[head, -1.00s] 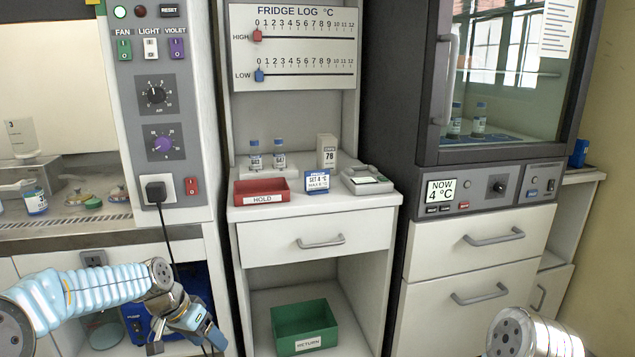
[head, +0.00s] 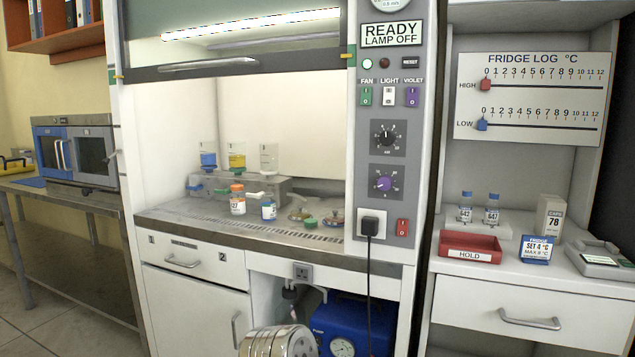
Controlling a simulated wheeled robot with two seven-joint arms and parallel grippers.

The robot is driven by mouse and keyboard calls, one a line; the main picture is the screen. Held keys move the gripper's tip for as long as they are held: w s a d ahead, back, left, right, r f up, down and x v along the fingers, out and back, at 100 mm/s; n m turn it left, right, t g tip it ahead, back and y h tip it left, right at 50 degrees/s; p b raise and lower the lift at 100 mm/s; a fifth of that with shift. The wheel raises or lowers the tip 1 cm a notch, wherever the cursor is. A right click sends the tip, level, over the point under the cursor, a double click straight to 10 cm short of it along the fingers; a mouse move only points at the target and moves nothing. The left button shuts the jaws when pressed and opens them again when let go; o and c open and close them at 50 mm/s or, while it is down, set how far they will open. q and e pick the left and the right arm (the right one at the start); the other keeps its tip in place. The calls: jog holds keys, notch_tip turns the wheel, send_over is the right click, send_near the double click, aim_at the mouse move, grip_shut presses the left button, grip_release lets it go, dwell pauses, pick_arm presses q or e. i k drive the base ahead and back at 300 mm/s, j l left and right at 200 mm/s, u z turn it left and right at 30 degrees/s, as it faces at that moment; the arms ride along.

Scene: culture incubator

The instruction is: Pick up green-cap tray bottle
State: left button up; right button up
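I cannot make out a bottle with a green cap standing in a tray. A small green cap-like piece (head: 311,223) lies on the hood's work surface. Left of it stand a bottle with an orange cap (head: 237,201) and a smaller bottle with a blue label (head: 268,209). Two small bottles with blue caps, one on the left (head: 466,207) and one on the right (head: 492,211), stand on the fridge-log shelf behind the red HOLD tray (head: 470,248). Neither gripper is in view; only a metal part of my arm shows at the bottom edge.
The hood's sash (head: 230,55) is raised above the work surface (head: 190,219). A grey block (head: 272,188) and shallow dishes (head: 334,217) occupy the surface. A blue pump (head: 350,325) sits below. A box marked 78 (head: 548,218) and a FRIDGE card (head: 537,250) stand beside the HOLD tray.

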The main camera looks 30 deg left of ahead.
aim_at(268, 200)
jog(key=u, duration=1.35)
